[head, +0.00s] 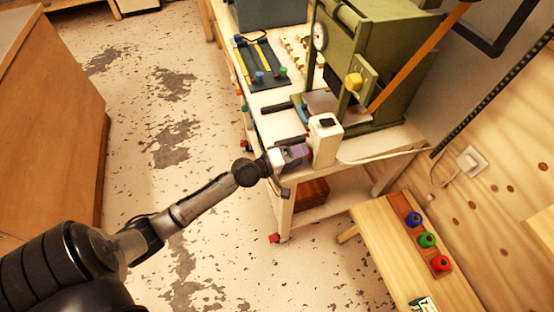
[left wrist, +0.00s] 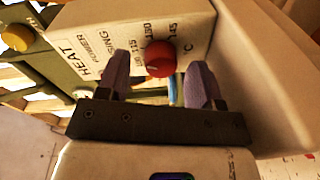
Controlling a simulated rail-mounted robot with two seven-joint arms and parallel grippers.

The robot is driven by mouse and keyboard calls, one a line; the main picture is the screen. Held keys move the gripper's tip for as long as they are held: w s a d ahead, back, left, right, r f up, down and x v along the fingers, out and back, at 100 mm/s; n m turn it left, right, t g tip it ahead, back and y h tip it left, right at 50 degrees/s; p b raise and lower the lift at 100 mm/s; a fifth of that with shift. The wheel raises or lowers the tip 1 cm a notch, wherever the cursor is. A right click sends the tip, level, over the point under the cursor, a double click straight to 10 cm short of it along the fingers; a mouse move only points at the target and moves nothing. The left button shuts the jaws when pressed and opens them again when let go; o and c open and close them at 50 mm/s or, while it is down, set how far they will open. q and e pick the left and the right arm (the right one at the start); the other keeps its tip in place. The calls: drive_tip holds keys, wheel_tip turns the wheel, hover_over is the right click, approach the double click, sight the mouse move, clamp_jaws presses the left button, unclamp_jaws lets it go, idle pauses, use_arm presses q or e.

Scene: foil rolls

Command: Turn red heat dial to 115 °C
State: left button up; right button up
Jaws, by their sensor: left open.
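The red heat dial (left wrist: 160,59) is on the front of a white heat control box (left wrist: 90,30) in the left wrist view. The box face carries the words HEAT, POWER and SING, and a scale with 100, 115, 130 and 145 °C around the dial. My left gripper (left wrist: 158,80) is open, with one purple-grey finger on each side of the dial; I cannot tell whether they touch it. The dial's pointer is not clear. In the head view the box (head: 325,140) stands at the bench corner, with my left gripper (head: 300,152) at its front; the dial is hidden there. My right gripper is not in view.
A green machine (head: 360,60) with a gauge and an orange lever stands behind the box. A dark panel (head: 262,65) with coloured knobs lies farther back. The floor at left is clear.

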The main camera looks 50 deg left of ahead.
use_arm(q)
drive_tip(key=b+v, duration=0.1)
drive_tip(key=v, duration=1.1)
drive_tip(key=shift+s+b, duration=0.3)
drive_tip(key=shift+b, duration=0.1)
drive_tip(key=shift+a, duration=0.15)
